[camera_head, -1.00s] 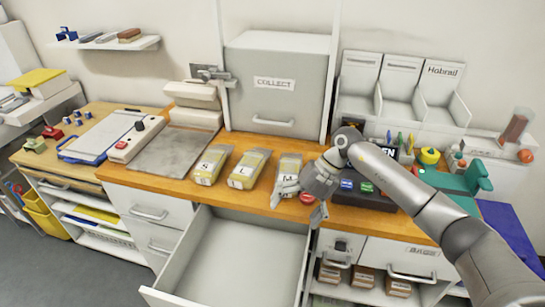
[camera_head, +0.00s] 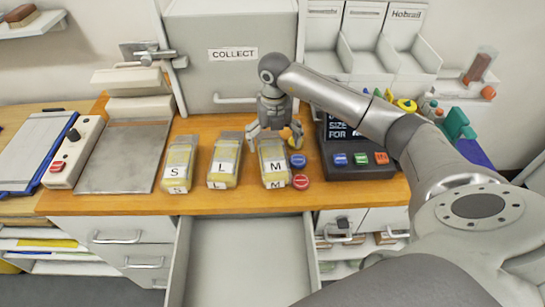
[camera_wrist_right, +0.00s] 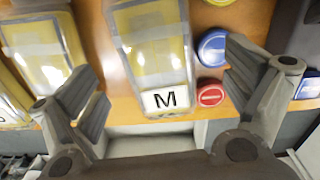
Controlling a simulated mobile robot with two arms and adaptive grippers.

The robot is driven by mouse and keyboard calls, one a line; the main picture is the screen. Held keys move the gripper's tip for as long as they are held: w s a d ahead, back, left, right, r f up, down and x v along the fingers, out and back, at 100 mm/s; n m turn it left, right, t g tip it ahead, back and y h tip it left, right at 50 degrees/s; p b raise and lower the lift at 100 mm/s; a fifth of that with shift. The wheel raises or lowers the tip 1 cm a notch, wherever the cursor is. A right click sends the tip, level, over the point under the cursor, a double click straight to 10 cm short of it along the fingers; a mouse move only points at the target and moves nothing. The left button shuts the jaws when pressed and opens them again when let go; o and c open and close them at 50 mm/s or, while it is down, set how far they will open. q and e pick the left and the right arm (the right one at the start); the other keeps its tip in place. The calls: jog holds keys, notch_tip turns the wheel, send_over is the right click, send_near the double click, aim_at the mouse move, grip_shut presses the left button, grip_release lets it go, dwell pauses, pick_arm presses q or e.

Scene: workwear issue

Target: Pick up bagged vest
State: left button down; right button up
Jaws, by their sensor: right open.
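Three bagged vests in clear bags with yellow inside lie in a row on the wooden counter: S (camera_head: 178,163), L (camera_head: 225,158) and M (camera_head: 273,160). My right gripper (camera_head: 274,134) is above the M bag, pointing down. In the right wrist view the M bag (camera_wrist_right: 150,50) lies between the spread fingers of my open, empty gripper (camera_wrist_right: 165,105); I see no contact. The L bag (camera_wrist_right: 40,45) is left of the fingers there. My left gripper is not in view.
Blue and red round buttons (camera_head: 301,182) sit right beside the M bag. A dark console (camera_head: 355,172) with a screen stands further right. An open, empty drawer (camera_head: 245,260) juts out below the counter. A grey COLLECT cabinet (camera_head: 235,80) stands behind.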

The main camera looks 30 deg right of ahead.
aim_at(273, 151)
jog(key=f+p, duration=0.2)
jog(key=f, duration=0.1)
jog(key=shift+w+a+f, duration=0.1)
jog(key=shift+a+f, duration=0.1)
jog(key=shift+f, duration=0.8)
jog(key=shift+c, duration=1.8)
jog(key=c, duration=0.5)
jog(key=shift+c, duration=1.6)
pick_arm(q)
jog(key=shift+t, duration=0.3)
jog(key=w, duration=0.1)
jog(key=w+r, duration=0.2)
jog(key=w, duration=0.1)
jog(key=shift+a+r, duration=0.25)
